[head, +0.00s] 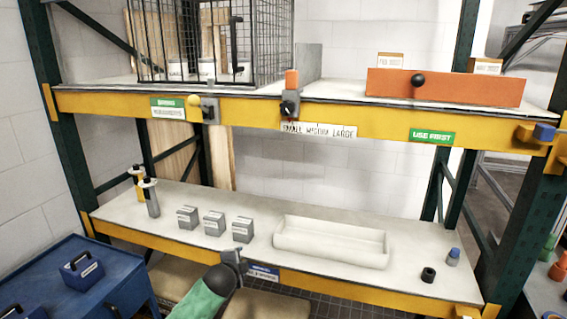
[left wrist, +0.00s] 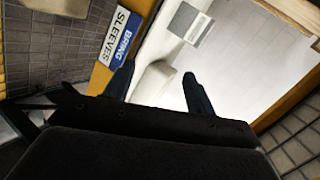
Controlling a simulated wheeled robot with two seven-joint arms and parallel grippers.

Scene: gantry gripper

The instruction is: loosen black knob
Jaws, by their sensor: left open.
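A black knob (head: 288,108) sits on a small clamp below an orange block, on the yellow upper shelf beam. Another round black knob (head: 418,80) is on the front of an orange box (head: 460,90) on the upper shelf. My left gripper (head: 236,256) is at the front edge of the lower shelf, well below both knobs. In the left wrist view its two fingers (left wrist: 158,84) are spread apart with nothing gripped. No black knob shows in that view. My right gripper is not in view.
A long white tray (head: 330,262) and several grey boxes (head: 214,222) stand on the lower shelf (head: 200,262). A blue label (left wrist: 122,40) is on its beam. A second clamp with a yellow knob (head: 194,100) is left of the black-knob clamp. A wire cage (head: 200,40) stands above.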

